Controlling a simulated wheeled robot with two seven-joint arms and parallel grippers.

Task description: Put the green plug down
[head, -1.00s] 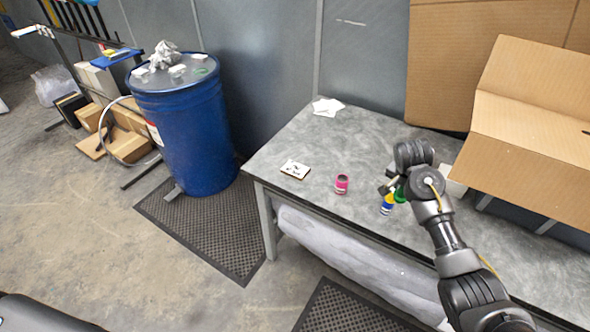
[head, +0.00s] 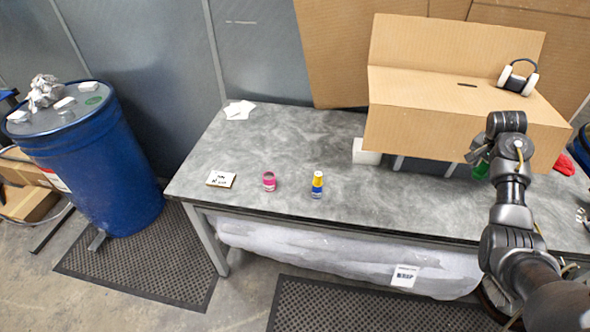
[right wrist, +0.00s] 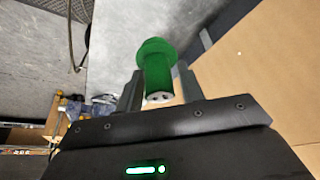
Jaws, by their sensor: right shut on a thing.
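The green plug (right wrist: 157,68) is between the two fingers of my right gripper (right wrist: 160,88) in the right wrist view, with its wide collar beyond the fingertips. In the head view only a bit of the green plug (head: 481,169) shows beside my right gripper (head: 474,157), in front of the cardboard box at the right part of the table. My right gripper is shut on it. Whether the plug touches the tabletop cannot be told. My left gripper is not in view.
On the grey table (head: 290,150) stand a pink pot (head: 269,181), a blue-and-yellow bottle (head: 317,185) and a small card (head: 221,179). A cardboard box (head: 450,110) with headphones (head: 518,77) fills the back right. A red item (head: 564,165) lies at right. The table's middle is clear.

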